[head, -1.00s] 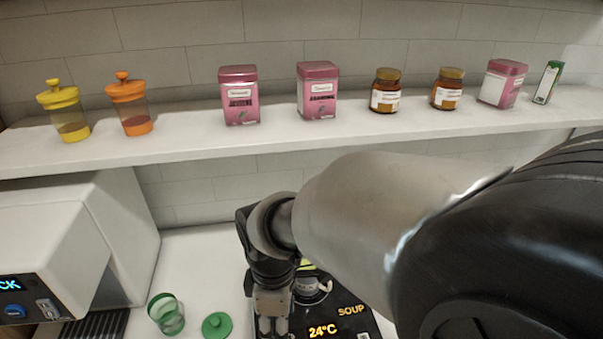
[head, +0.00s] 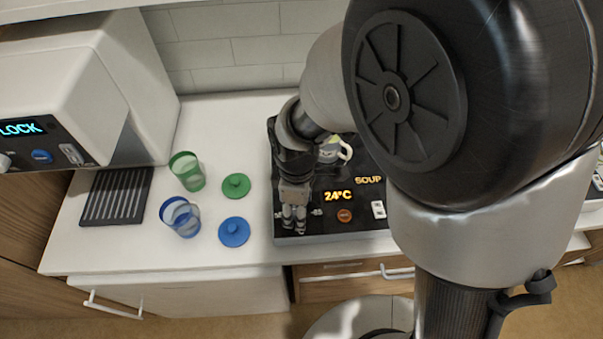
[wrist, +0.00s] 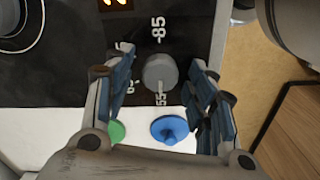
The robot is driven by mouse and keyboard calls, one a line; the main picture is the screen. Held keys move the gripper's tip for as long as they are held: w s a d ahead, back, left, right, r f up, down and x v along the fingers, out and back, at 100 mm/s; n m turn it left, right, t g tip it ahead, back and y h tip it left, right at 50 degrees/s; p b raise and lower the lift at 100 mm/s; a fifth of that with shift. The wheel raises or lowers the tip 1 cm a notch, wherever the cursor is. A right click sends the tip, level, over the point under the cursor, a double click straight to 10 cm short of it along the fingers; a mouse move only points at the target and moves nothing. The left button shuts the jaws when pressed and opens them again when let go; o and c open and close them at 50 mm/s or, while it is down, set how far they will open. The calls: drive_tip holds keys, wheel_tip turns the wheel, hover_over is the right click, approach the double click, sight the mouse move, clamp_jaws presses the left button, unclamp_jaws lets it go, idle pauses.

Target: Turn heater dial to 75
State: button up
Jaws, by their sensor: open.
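The heater (head: 330,222) is a black unit on the white counter, with a lit "24°C" display and the word "SOUP". Its grey round dial (wrist: 160,72) shows in the wrist view, with white marks around it. I read "85" above and "55" below; other marks are partly covered by a finger. The dial's pointer is not clear. My gripper (wrist: 158,68) is open, with one finger on each side of the dial and gaps visible on both sides. In the head view my gripper (head: 293,222) points down at the heater's front left and hides the dial.
A pale cup with yellow (head: 335,150) stands on the heater behind my gripper. An orange round button (head: 344,215) and a white switch (head: 378,209) are to the right. Green (head: 188,172) and blue (head: 181,218) cups, with green (head: 236,186) and blue (head: 234,232) lids, are left.

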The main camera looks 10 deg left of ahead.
drive_tip(key=shift+c, duration=0.3)
drive_tip(key=c, duration=1)
drive_tip(key=shift+m, duration=0.4)
drive_tip(key=m+p, duration=0.1)
drive_tip(key=m, duration=0.2)
drive_tip(key=shift+m, duration=0.4)
drive_tip(key=m+p, duration=0.1)
drive_tip(key=m, duration=0.4)
drive_tip(key=m+p, duration=0.1)
drive_tip(key=m, duration=0.6)
drive_tip(key=shift+m, duration=0.3)
drive_tip(key=m+p, duration=0.1)
drive_tip(key=m, duration=0.5)
drive_tip(key=shift+m, duration=0.4)
